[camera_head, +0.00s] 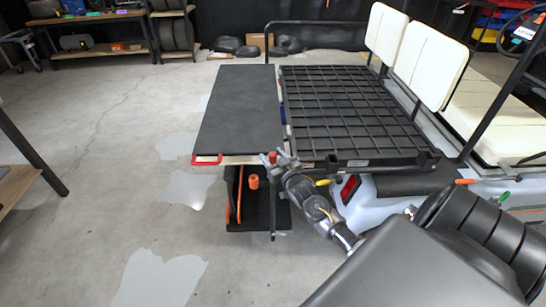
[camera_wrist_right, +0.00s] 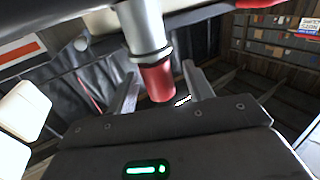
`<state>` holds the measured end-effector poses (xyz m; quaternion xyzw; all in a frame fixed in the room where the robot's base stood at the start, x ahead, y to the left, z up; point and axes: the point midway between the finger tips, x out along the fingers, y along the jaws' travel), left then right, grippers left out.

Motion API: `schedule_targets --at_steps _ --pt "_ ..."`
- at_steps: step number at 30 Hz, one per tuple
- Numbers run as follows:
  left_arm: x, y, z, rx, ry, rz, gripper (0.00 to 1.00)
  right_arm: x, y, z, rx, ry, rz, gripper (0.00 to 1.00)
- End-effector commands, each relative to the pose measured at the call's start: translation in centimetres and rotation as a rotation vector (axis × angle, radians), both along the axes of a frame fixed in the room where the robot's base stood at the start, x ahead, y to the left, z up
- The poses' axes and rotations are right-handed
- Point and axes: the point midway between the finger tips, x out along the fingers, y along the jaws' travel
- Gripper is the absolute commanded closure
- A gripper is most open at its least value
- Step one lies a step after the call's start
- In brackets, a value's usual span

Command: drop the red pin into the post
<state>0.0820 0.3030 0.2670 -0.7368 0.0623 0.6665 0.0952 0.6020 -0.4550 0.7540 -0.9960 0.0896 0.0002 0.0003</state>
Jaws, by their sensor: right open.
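The red pin (camera_head: 272,157) shows as a small red top at the near right corner of the black panel, at my right gripper (camera_head: 276,160). How deep the pin sits is hidden. My right gripper (camera_wrist_right: 162,88) is open, its fingers on both sides of the red cylinder, with a visible gap at the right finger. My left gripper is out of view.
An orange knob (camera_head: 253,182) stands below the panel.

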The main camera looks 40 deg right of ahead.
Motion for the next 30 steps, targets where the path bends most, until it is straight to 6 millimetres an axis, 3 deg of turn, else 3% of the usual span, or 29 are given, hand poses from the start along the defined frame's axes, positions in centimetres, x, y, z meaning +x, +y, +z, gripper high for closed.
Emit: schedule_targets --at_steps 4,10,18,24,30 --pt "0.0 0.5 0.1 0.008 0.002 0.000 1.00 -0.1 0.0 0.0 0.000 0.000 0.000 0.48" --pt "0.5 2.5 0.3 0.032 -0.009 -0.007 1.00 -4.3 0.8 -0.1 0.000 0.001 0.000 0.48" --pt "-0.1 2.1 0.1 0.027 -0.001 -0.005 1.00 -9.2 1.7 -0.1 0.000 0.002 0.000 0.48" --pt "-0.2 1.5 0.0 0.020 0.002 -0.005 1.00 -10.6 1.9 0.0 0.000 -0.001 0.000 0.48" --pt "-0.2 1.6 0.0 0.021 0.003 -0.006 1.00 -10.7 1.9 0.0 0.000 -0.001 0.000 0.48"
